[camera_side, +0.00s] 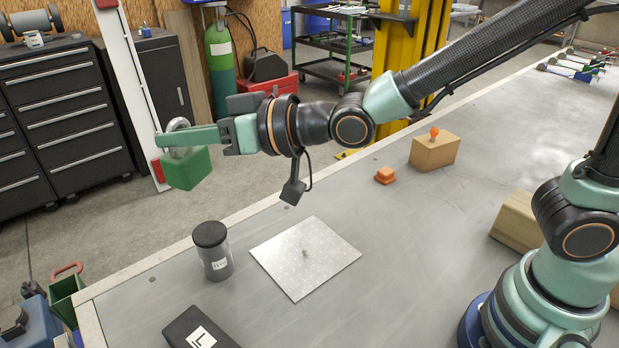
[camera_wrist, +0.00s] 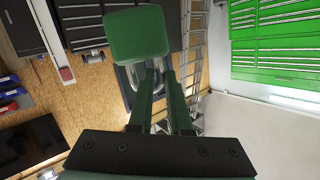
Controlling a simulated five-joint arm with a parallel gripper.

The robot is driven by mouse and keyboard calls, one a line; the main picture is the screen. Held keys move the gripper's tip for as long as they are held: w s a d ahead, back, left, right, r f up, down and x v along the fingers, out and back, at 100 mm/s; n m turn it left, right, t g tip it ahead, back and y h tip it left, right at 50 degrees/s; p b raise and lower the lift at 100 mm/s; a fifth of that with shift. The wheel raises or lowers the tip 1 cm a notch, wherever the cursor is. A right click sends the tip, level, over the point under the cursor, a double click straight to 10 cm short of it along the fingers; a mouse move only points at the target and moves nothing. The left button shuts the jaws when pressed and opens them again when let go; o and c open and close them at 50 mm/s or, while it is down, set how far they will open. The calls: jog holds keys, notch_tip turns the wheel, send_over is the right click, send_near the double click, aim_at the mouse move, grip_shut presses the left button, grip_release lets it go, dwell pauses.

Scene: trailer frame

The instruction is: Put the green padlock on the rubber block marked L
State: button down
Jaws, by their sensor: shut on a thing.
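The green padlock (camera_side: 186,168) hangs in the air at the left in the side view, body down and silver shackle up. My gripper (camera_side: 176,138) is shut on its shackle, with the arm stretched out level. In the wrist view the padlock (camera_wrist: 137,35) shows beyond the fingertips of my gripper (camera_wrist: 155,68). The black rubber block marked L (camera_side: 198,330) lies on the table at the bottom edge of the side view, partly cut off. The padlock is well above the block and farther back, apart from it.
A dark jar with a white label (camera_side: 213,252) stands on the table beside a pale metal plate (camera_side: 304,256). An orange piece (camera_side: 385,175) and wooden blocks (camera_side: 434,151) are farther right. The table's left edge is near the jar.

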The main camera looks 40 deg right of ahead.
jog(key=s+a+n+g+y, duration=0.25)
jog(key=s+a, duration=0.45)
jog(key=a, duration=0.4)
jog(key=shift+y, duration=0.25)
jog(key=shift+s+d+f, duration=0.1)
jog(key=shift+f, duration=10.2)
jog(key=shift+f, duration=0.2)
jog(key=c, duration=0.9)
grip_release()
jog(key=shift+o, duration=0.2)
